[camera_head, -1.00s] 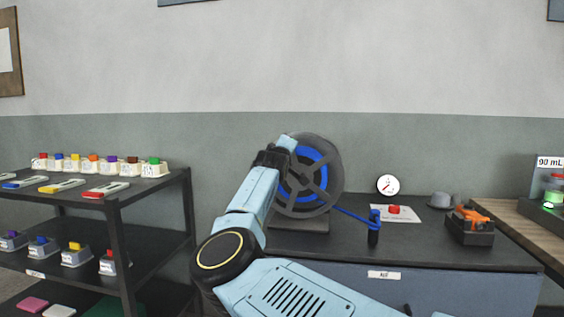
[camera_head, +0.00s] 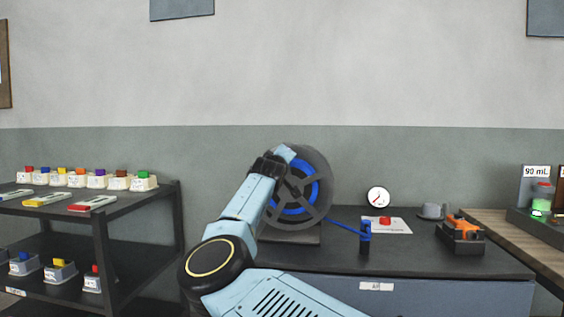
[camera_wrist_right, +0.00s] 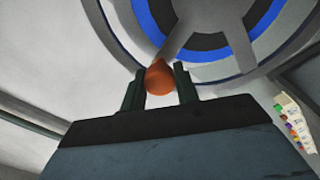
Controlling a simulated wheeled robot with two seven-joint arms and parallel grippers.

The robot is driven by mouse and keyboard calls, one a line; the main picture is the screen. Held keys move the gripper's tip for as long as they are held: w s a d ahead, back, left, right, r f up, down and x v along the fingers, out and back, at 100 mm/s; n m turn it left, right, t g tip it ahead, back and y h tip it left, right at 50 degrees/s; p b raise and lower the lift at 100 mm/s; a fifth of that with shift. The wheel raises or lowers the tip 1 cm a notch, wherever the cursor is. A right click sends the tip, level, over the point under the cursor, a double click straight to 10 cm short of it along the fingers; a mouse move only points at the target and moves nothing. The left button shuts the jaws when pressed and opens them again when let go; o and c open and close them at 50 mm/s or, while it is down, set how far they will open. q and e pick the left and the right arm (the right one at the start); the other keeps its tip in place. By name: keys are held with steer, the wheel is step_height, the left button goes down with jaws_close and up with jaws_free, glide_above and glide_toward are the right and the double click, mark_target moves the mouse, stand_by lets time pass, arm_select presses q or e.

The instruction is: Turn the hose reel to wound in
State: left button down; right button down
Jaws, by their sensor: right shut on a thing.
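The hose reel (camera_head: 322,208) stands on the dark bench, a grey spoked wheel with blue hose wound inside. A length of blue hose (camera_head: 343,229) runs from it to a blue nozzle on a dark stand (camera_head: 365,238). My right arm reaches up to the reel's left side in the head view and hides part of it; the fingertips are hidden there. In the right wrist view my right gripper (camera_wrist_right: 159,84) is shut on an orange-brown handle (camera_wrist_right: 160,76) near the reel's rim, with the reel (camera_wrist_right: 205,35) behind it. My left gripper is not in view.
On the bench (camera_head: 430,262) are a round gauge (camera_head: 378,197), a red button on a white sheet (camera_head: 385,221), a grey cap (camera_head: 431,211) and a dark box with an orange tool (camera_head: 462,229). A black shelf rack (camera_head: 105,235) with several containers stands left.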

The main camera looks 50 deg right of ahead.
steer(key=c, duration=1.4)
jaws_free()
steer(key=shift+s+d+r, duration=0.1)
steer(key=shift+r, duration=0.1)
steer(key=o, duration=0.3)
steer(key=shift+f, duration=0.15)
steer(key=shift+o, duration=0.2)
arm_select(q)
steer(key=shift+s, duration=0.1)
arm_select(e)
steer(key=v, duration=1.3)
steer(key=shift+a, duration=0.2)
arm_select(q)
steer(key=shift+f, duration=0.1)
